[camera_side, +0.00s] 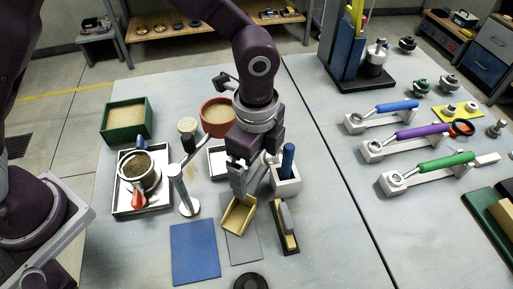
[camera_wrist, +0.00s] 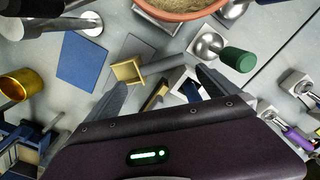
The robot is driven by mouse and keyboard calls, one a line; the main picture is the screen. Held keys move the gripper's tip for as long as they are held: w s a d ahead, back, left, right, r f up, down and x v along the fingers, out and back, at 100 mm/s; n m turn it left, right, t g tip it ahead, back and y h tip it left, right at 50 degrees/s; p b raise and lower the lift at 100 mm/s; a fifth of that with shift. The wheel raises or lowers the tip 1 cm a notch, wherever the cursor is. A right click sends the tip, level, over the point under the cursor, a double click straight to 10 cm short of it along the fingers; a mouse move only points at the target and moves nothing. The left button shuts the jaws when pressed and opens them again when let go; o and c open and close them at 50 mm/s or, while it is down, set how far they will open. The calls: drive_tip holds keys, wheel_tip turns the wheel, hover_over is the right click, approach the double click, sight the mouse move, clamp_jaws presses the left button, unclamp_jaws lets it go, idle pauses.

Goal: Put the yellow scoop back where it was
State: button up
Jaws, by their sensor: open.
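The yellow scoop (camera_side: 239,216) has a square, open-topped bowl and a grey handle. It lies over the grey mat (camera_side: 243,246), right of the blue mat. In the wrist view the scoop's bowl (camera_wrist: 127,71) is by the left finger, and its handle runs right, across the gap between the fingers. My gripper (camera_side: 239,188) is directly above the handle, pointing down. In the wrist view my gripper (camera_wrist: 160,77) has its fingers wide apart, with neither seen pressing on the handle. The side view partly hides the handle behind the fingers.
A blue mat (camera_side: 194,252) lies left. A grey and yellow brush-like block (camera_side: 285,227) and a white holder (camera_side: 286,181) with a blue-handled tool stand close on the right. A metal post (camera_side: 183,190) stands left; a terracotta pot (camera_side: 217,117) is behind.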

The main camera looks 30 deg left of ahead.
sight(257, 182)
wheel_tip(257, 182, up, 11)
drive_tip(key=shift+a+r, duration=0.1)
drive_tip(key=s+a+r+n+t, duration=0.2)
drive_tip(key=s+a+r+n, duration=0.1)
drive_tip(key=a+r+n, duration=0.3)
drive_tip(key=s+a+r+n+t, duration=0.1)
drive_tip(key=s+a+r+n, duration=0.25)
drive_tip(key=a, duration=0.55)
drive_tip(key=s+a+f+n+t, duration=0.1)
drive_tip(key=s+a+n+t, duration=0.1)
drive_tip(key=s+a+n, duration=0.4)
drive_tip(key=s+n, duration=0.2)
drive_tip(key=s, duration=0.2)
drive_tip(key=shift+a+f+t, duration=0.25)
drive_tip(key=shift+a+t, duration=0.05)
drive_tip(key=shift+a, duration=0.05)
